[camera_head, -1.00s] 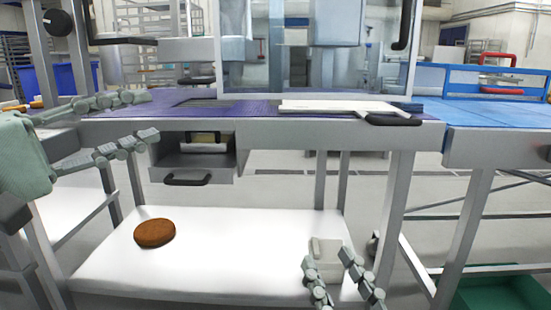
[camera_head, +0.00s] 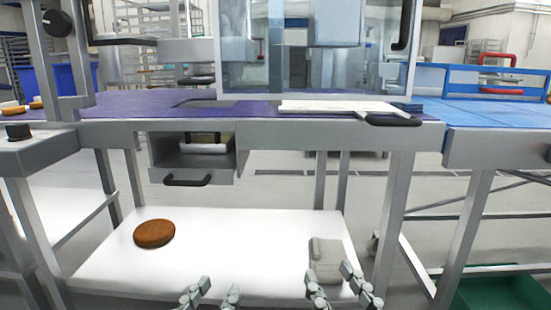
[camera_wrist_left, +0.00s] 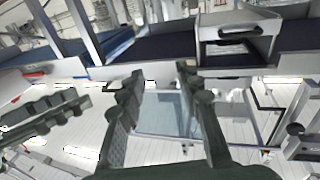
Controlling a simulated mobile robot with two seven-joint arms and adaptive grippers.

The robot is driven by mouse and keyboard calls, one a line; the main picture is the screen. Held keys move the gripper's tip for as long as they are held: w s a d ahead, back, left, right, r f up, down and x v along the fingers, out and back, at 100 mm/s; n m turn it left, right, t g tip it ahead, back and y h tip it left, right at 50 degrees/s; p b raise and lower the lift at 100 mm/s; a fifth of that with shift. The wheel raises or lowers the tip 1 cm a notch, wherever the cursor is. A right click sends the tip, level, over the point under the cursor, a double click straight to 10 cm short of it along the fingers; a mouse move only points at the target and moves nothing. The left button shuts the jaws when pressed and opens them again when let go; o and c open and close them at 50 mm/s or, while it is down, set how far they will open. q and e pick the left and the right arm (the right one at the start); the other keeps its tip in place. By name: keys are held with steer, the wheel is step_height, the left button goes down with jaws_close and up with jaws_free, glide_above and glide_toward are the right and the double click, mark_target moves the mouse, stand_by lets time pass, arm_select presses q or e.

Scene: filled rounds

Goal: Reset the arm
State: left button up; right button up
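My left gripper (camera_head: 213,296) is at the bottom edge of the head view, left of my right gripper, in front of the white lower shelf. Its two fingers are apart with nothing between them. The left wrist view also shows its fingers (camera_wrist_left: 158,78) open and empty. My right gripper (camera_head: 338,290) is at the bottom edge of the head view, its fingers apart, in front of a light grey block. I see nothing held in it. Most of both arms is out of the head view.
The white lower shelf (camera_head: 250,235) carries a brown round (camera_head: 154,233) at left and the light grey block (camera_head: 325,258) at right. The worktable above has a purple top (camera_head: 150,103), a white board (camera_head: 335,106) and an open drawer (camera_head: 195,172). A green bin (camera_head: 500,292) stands lower right.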

arm_select(q)
steer(key=a+f+g+y+p, duration=0.2)
steer(key=a+f+g+p, duration=0.15)
steer(key=f, duration=0.55)
steer(key=a+f+g+y+p, duration=0.2)
steer(key=a+f+g+p, duration=0.15)
steer(key=f, duration=0.45)
arm_select(e)
steer(key=d+f+g+h, duration=0.3)
steer(key=d+f+g, duration=0.1)
steer(key=f, duration=0.6)
steer(key=d+f+g+h, duration=0.2)
steer(key=d+f+g, duration=0.25)
steer(key=f, duration=0.65)
arm_select(q)
steer(key=s+a+f+n+g+y+p, duration=0.1)
steer(key=s+a+f+g+y+p, duration=0.2)
steer(key=s+a+f+g, duration=0.4)
steer(key=s+a+f, duration=0.4)
steer(key=s, duration=0.1)
steer(key=shift+f+n+g, duration=0.3)
steer(key=shift+f+n, duration=0.1)
arm_select(e)
steer(key=s+d+f+m+g+h, duration=0.2)
steer(key=s+d+f+g+h, duration=0.1)
steer(key=s+d+f+g, duration=0.4)
steer(key=s+d+f, duration=0.3)
steer(key=s+f, duration=0.1)
steer(key=shift+s, duration=0.25)
